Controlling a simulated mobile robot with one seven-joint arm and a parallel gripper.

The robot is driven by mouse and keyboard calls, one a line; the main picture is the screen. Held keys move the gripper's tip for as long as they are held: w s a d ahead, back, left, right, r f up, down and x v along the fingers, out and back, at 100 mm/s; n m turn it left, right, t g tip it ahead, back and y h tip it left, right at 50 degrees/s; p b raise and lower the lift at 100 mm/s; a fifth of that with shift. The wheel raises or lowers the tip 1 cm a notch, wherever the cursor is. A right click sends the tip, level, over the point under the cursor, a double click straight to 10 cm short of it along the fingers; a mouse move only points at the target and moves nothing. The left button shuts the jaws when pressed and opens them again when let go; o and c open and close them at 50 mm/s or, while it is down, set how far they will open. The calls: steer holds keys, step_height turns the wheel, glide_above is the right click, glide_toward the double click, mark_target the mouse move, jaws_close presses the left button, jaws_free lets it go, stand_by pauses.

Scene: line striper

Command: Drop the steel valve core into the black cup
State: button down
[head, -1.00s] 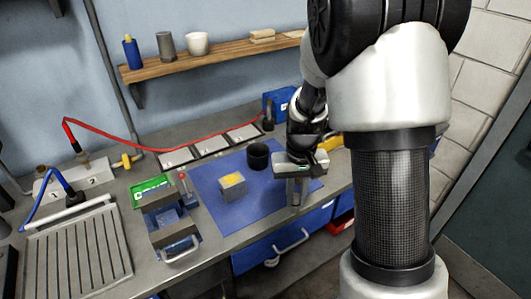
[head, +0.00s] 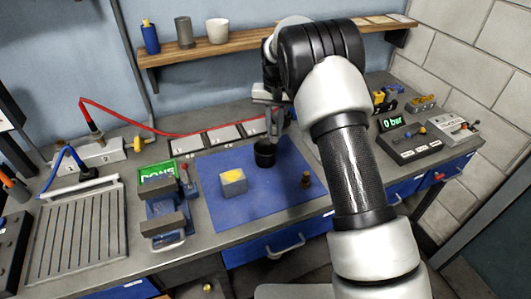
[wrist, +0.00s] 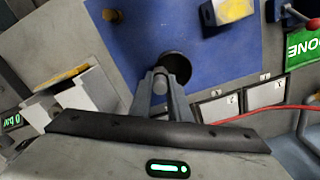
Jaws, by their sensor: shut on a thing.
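The black cup (head: 265,155) stands upright on the blue mat, towards its back edge. My gripper (head: 272,135) is above the cup at its back side. In the wrist view the cup's dark opening (wrist: 176,65) shows just beyond the fingertips. My gripper (wrist: 160,85) is shut on a small grey steel piece, the valve core (wrist: 160,74), whose round end shows between the fingers. The core overlaps the cup's near left rim in that view. Its height above the rim is hard to tell. The core is too small to make out in the head view.
A grey block with a yellow top (head: 233,182) and a small brass piece (head: 306,179) are on the blue mat (head: 240,210). White labelled plates (head: 222,138) lie behind the mat. A shelf (head: 240,55) is above.

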mark_target(271, 139)
steer(key=shift+w+a, duration=0.45)
steer(key=shift+a, duration=0.1)
steer(key=shift+f+b, duration=1.85)
steer(key=shift+f, duration=1)
steer(key=c, duration=1.6)
jaws_free()
step_height(271, 139, up, 18)
steer(key=shift+f, duration=0.25)
